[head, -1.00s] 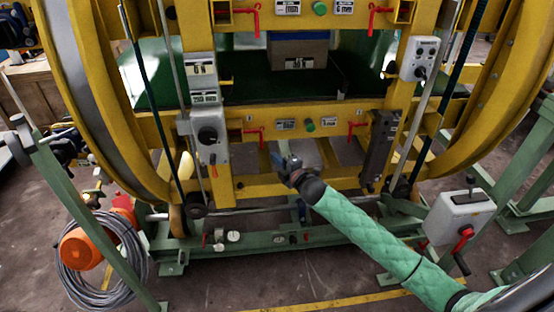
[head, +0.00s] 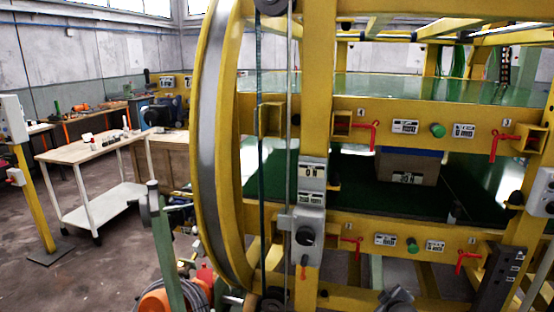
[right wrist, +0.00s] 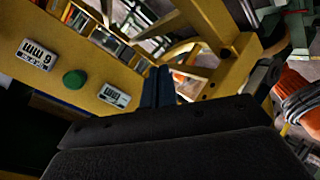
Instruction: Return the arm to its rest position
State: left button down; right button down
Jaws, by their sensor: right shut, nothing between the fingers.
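My right gripper (right wrist: 158,80) shows in the right wrist view as two dark blue fingers side by side, shut and empty. It is in front of the yellow frame of the ring inverter (right wrist: 85,70), whose beam has a green button (right wrist: 74,79) and white label plates; they appear apart from the fingers. In the head view only a dark bit of my right arm's end (head: 397,300) shows at the bottom edge; its fingers cannot be made out there. My left gripper is in neither view.
The ring inverter's yellow ring (head: 215,150) fills the middle and right. A grey switch box (head: 306,236) and red handles (head: 370,134) stick out from it. An orange reel with grey cable (head: 170,298) lies low left. A white workbench (head: 85,152) stands on open floor at left.

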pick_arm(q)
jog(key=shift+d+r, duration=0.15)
pick_arm(e)
jog(key=s+a+f+m+g+y, duration=0.1)
jog(key=s+a+f, duration=0.5)
jog(key=s, duration=0.8)
jog(key=s+a+f+m+g+y, duration=0.1)
jog(key=s+a+f+m+g, duration=0.2)
jog(key=s, duration=1.1)
jog(key=s+a+f+m+g+y, duration=0.1)
jog(key=s+a+f+g, duration=0.5)
jog(key=s, duration=0.9)
jog(key=a+f+m, duration=0.1)
jog(key=a+f, duration=0.2)
jog(key=f, duration=0.1)
jog(key=shift+a+f, duration=0.3)
jog(key=shift+a, duration=0.05)
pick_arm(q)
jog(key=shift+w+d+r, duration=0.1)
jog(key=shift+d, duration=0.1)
pick_arm(e)
jog(key=shift+s, duration=0.1)
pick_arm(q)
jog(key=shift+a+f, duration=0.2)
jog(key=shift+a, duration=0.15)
